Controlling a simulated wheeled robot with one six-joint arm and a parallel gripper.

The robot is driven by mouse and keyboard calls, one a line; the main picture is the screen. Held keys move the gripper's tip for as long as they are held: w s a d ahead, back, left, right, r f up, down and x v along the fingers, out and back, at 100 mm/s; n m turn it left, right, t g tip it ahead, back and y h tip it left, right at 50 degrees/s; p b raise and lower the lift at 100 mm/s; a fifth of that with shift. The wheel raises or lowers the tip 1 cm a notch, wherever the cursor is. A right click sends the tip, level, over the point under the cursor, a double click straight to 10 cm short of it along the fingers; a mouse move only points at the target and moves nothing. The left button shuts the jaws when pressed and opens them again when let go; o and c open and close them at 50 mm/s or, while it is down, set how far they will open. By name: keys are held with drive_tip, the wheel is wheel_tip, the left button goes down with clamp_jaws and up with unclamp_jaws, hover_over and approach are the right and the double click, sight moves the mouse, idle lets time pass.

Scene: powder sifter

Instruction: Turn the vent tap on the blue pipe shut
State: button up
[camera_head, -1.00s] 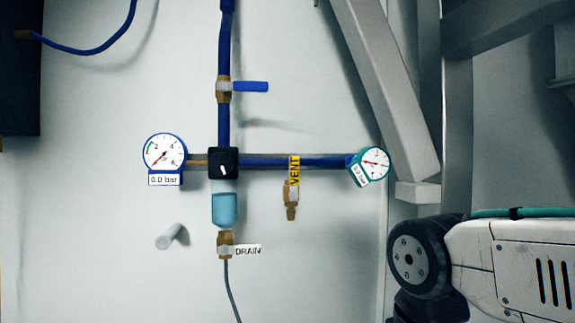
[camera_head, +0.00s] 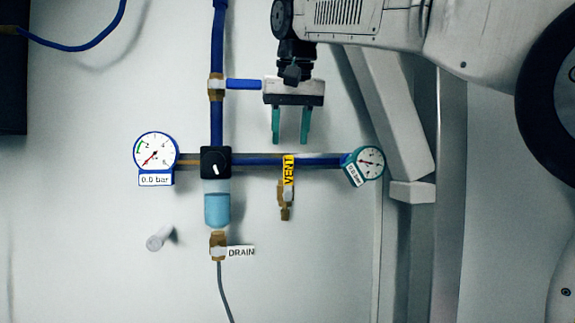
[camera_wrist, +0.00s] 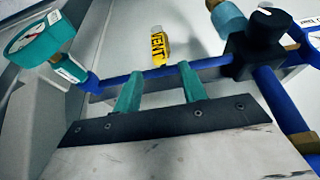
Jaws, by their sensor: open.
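The vent tap (camera_head: 285,198) is a small brass valve hanging below the horizontal blue pipe (camera_head: 260,160) in the head view. A yellow VENT label (camera_head: 288,170) sits at its top; the tap's handle is hard to make out. My gripper (camera_head: 290,138) is open and empty, its two green fingers pointing down just above the pipe, over the vent tap. In the wrist view my gripper (camera_wrist: 158,85) shows its fingers apart near the blue pipe (camera_wrist: 215,62). The VENT label (camera_wrist: 159,46) lies beyond the fingertips, and the tap body is mostly hidden there.
A blue lever valve (camera_head: 245,84) on the vertical pipe is close to my gripper's left. Gauges stand at left (camera_head: 156,153) and right (camera_head: 368,162). A black knob (camera_head: 216,162), a blue bowl (camera_head: 217,208) and the drain valve (camera_head: 218,246) are at left. A grey strut (camera_head: 390,120) slants at right.

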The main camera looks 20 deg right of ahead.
sight(287, 164)
drive_tip(key=x, duration=0.7)
drive_tip(key=shift+w+f, duration=0.15)
drive_tip(key=shift+f, duration=0.1)
clamp_jaws()
